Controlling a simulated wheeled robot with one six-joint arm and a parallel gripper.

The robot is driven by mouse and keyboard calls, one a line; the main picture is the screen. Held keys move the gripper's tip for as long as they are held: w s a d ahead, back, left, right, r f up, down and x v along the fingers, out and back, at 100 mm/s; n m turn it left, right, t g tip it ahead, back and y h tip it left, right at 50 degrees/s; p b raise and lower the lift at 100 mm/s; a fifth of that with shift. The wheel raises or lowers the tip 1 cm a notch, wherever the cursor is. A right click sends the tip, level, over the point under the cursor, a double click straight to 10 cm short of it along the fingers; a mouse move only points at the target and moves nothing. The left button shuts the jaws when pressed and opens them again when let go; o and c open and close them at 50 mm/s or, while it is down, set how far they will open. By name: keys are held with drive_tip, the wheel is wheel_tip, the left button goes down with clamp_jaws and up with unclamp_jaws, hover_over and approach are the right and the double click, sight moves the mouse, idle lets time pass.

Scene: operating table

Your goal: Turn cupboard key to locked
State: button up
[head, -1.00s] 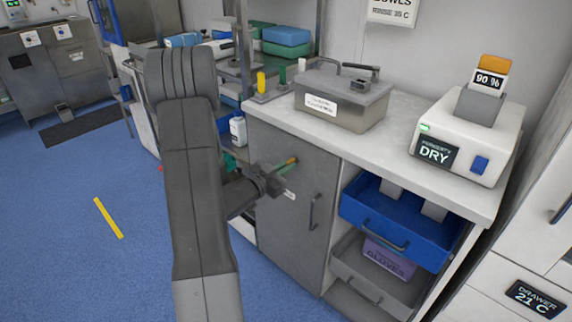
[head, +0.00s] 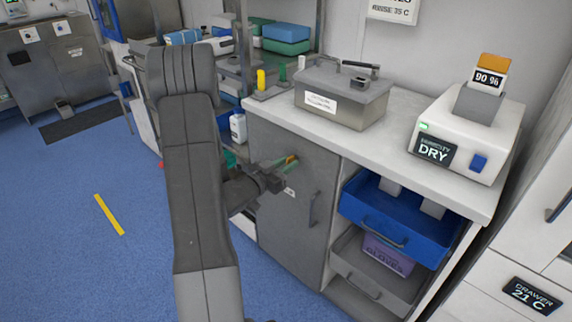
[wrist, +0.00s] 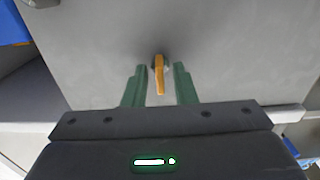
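The cupboard key (wrist: 159,76) is orange and sits in a round lock on the grey cupboard door (head: 287,220). In the wrist view it stands between my gripper's two green fingers, with a gap on each side. My gripper (wrist: 159,84) is open around the key and not touching it. In the head view my gripper (head: 284,165) is in front of the upper part of the door, with a bit of orange key (head: 292,159) at its fingertips. The door is closed, with a dark vertical handle (head: 313,210) at its right.
A blue drawer (head: 405,235) stands pulled out right of the door, above a grey drawer (head: 365,275) holding a purple gloves box (head: 388,254). The white countertop (head: 400,125) above carries a metal box (head: 343,97) and a white device (head: 463,140).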

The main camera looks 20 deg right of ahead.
drive_tip(key=shift+a, duration=0.1)
drive_tip(key=v, duration=1.3)
drive_tip(key=shift+a, duration=0.3)
drive_tip(key=shift+s+d, duration=0.1)
drive_tip(key=x, duration=1.3)
drive_tip(key=shift+d, duration=0.35)
drive_tip(key=shift+a, duration=0.1)
